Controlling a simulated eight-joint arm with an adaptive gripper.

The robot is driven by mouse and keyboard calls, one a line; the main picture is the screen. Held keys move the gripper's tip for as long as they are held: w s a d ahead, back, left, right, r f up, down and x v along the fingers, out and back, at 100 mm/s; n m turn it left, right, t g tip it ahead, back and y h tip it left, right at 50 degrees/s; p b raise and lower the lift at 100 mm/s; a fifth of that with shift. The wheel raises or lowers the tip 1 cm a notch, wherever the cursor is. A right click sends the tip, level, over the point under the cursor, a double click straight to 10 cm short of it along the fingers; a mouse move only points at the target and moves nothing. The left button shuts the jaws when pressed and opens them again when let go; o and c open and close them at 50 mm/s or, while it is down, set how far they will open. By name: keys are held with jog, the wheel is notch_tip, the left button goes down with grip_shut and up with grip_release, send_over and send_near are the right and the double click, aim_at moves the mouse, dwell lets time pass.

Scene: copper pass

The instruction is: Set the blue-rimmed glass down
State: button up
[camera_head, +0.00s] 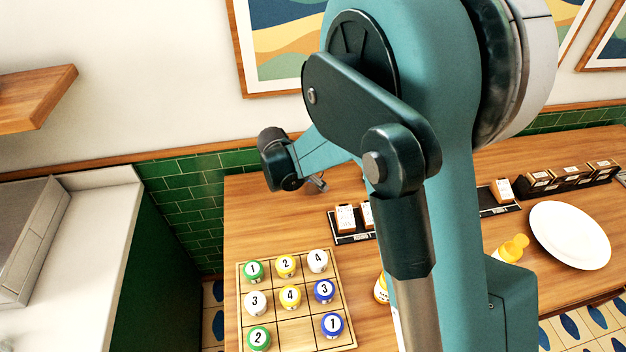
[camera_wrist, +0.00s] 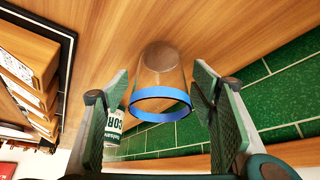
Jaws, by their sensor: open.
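The blue-rimmed glass (camera_wrist: 158,78) is clear, with a bright blue band around its rim. In the wrist view its base appears to rest on the wooden counter (camera_wrist: 220,28). My gripper (camera_wrist: 161,73) is open, with one green-padded finger on each side of the glass. A gap shows between each finger and the glass, so neither seems to touch it. In the head view I cannot make out the glass; my arm covers much of the counter.
Green wall tiles (camera_wrist: 275,95) lie close on the right. A board of numbered pots (camera_head: 283,322), yellow bottles (camera_head: 511,247) and a white plate (camera_head: 569,236) occupy the counter in the head view.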

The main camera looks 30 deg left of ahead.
jog(key=shift+r, duration=0.2)
jog(key=v, duration=1.2)
jog(key=shift+p, duration=0.35)
jog(key=shift+d, duration=0.1)
dwell(0.5)
jog(key=w+d+r, duration=0.2)
jog(key=d+r, duration=0.3)
jog(key=d, duration=0.7)
jog(key=w+d+r+n+y, duration=0.15)
jog(key=d+r, duration=0.35)
jog(key=d, duration=0.7)
jog(key=w+d+r+h, duration=0.15)
jog(key=d+r, duration=0.35)
jog(key=d, duration=0.8)
jog(key=s+d, duration=0.5)
jog(key=d, duration=0.5)
jog(key=s+d+t, duration=0.1)
jog(key=s+d, duration=0.5)
jog(key=d, duration=0.4)
jog(key=s+d+y, duration=0.1)
jog(key=s+d, duration=0.5)
jog(key=d, duration=0.3)
jog(key=shift+d+r+n, duration=0.35)
jog(key=shift+d+r, duration=0.05)
jog(key=shift+r, duration=0.1)
